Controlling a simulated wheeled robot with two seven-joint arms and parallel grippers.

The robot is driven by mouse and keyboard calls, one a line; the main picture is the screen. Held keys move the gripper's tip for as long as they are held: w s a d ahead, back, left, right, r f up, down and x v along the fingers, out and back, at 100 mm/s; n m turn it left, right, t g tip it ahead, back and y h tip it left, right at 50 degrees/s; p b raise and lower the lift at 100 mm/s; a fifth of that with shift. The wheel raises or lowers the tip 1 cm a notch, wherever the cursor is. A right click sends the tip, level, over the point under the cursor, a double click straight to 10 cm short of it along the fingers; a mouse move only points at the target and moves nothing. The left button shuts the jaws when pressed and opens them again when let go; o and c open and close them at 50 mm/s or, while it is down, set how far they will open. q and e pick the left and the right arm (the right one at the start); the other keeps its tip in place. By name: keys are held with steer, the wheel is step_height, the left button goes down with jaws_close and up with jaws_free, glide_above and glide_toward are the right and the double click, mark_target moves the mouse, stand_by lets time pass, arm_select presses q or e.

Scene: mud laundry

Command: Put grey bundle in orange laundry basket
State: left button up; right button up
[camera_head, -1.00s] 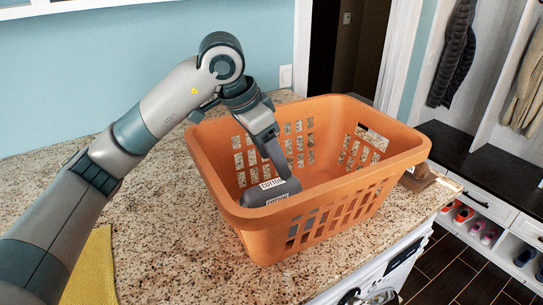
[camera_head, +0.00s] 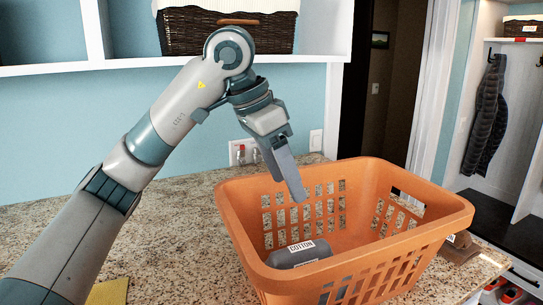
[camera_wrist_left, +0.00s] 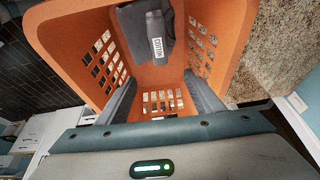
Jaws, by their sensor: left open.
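The grey bundle (camera_head: 299,253) with a white "COTTON" label lies inside the orange laundry basket (camera_head: 350,265), near its front left side. The bundle also shows in the left wrist view (camera_wrist_left: 146,30), at the far end of the basket (camera_wrist_left: 82,42). My left gripper (camera_head: 299,196) is above the basket, with its fingers pointing down past the rim level. My right gripper does not show.
The basket stands on a speckled granite counter (camera_head: 180,235). A yellow cloth (camera_head: 108,292) lies at the front left. A brown item (camera_head: 460,249) sits right of the basket. A shelf with a dark wicker basket (camera_head: 228,38) hangs above the arm.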

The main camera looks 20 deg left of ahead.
arm_select(q)
steer(key=b+v, duration=0.1)
steer(key=v, duration=0.5)
steer(key=shift+r, duration=0.35)
steer(key=shift+s+a, duration=0.1)
steer(key=shift+a, duration=0.05)
step_height(320, 180, up, 12)
steer(key=p, duration=1.1)
steer(key=shift+f, duration=0.1)
